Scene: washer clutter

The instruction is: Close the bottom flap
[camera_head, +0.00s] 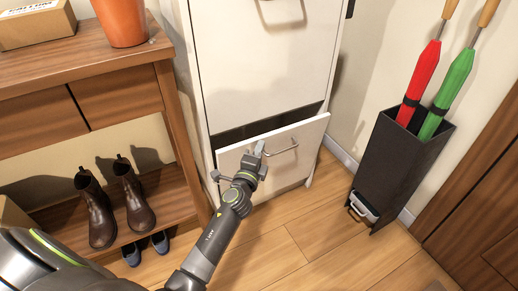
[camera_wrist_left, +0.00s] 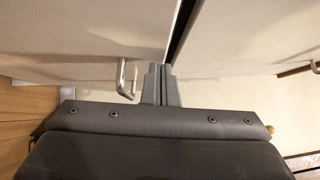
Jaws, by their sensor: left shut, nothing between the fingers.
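The bottom flap (camera_head: 300,140) of the white cabinet (camera_head: 262,62) is tilted partly open, with a dark gap above its top edge. It has a metal bar handle (camera_head: 281,150). My left gripper (camera_head: 260,148) is shut and empty in front of the flap, near its top edge and just left of the handle. In the left wrist view the shut fingers (camera_wrist_left: 159,72) are close to the flap beside the handle (camera_wrist_left: 127,78); I cannot tell whether they touch it. My right gripper is in neither view.
A dark umbrella stand (camera_head: 395,170) with a red and a green umbrella stands right of the cabinet. A wooden shelf (camera_head: 160,205) with brown boots (camera_head: 97,208) is at the left. The floor (camera_head: 300,245) before the cabinet is mostly clear.

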